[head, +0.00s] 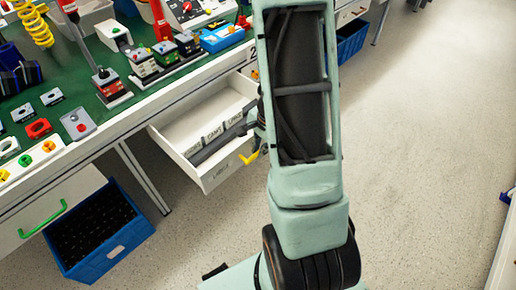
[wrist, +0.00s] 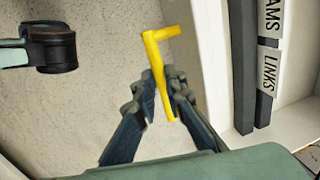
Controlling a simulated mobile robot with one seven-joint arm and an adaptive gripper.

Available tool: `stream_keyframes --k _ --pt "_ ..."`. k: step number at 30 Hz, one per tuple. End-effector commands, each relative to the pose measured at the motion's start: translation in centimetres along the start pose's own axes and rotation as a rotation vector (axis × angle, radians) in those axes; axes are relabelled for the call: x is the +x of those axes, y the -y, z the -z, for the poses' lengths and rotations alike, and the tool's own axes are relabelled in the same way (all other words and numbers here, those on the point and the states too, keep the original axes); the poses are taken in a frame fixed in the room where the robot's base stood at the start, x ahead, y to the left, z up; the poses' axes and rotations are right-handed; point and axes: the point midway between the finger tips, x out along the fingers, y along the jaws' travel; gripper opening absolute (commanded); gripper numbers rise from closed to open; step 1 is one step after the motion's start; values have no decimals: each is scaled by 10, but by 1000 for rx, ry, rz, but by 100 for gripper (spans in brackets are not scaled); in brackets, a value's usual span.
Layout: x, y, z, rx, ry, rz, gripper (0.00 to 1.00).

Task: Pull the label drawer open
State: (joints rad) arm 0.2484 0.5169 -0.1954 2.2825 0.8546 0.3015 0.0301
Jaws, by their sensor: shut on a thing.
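The drawer's white front (wrist: 192,50) is just right of the handle there. My gripper is mostly hidden behind my arm in the head view.
The bench (head: 160,88) holds switches, blocks and small parts. A blue crate (head: 100,235) stands on the floor at lower left, beside another drawer with a green handle (head: 42,218). Another blue crate (head: 350,45) is at the upper right. The floor on the right is clear.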

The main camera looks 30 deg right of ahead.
Motion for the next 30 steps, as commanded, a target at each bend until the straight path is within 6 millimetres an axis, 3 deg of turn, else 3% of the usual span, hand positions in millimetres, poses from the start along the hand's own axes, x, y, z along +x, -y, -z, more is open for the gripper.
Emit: stream_keyframes --k 6,7,12,23,30 --pt "0 0 0 0 1 0 0" --pt "0 0 0 0 1 0 12" --pt "0 0 0 0 0 0 28" --pt "-5 1 0 -2 -2 1 28" --pt "-39 3 0 -4 -3 6 28"
